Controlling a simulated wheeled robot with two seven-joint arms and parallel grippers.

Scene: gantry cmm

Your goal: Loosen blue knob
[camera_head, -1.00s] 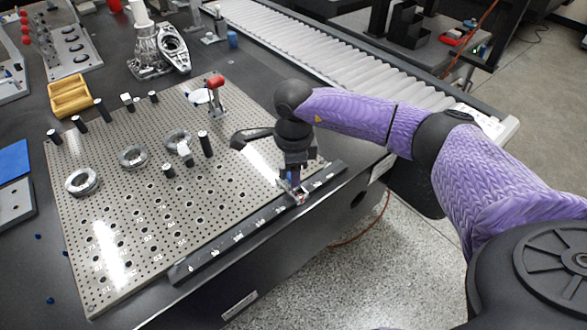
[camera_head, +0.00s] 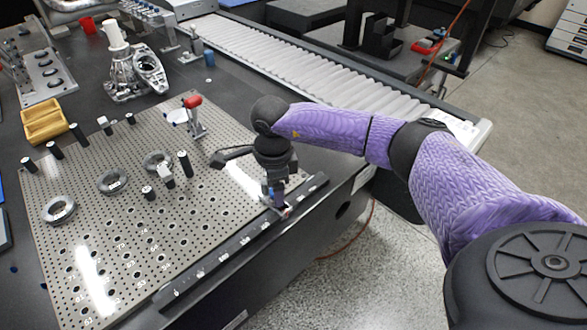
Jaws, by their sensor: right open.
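My right arm, in a purple sleeve, comes in from the right. Its gripper (camera_head: 279,207) points down at the dark rail (camera_head: 225,248) along the near right edge of the perforated fixture plate (camera_head: 130,240). The jaws are open at the rail. A small bluish and reddish spot shows between or beside the fingertips; I cannot tell whether it is the blue knob or whether the fingers touch it. No blue knob can be made out clearly elsewhere. My left gripper is not in view.
A red-topped clamp (camera_head: 193,116), metal rings (camera_head: 112,181) and several dark posts stand on the plate. A yellow tray (camera_head: 44,121) and a metal casting (camera_head: 124,73) lie behind. A roller conveyor (camera_head: 300,72) runs along the back right. The plate's near part is clear.

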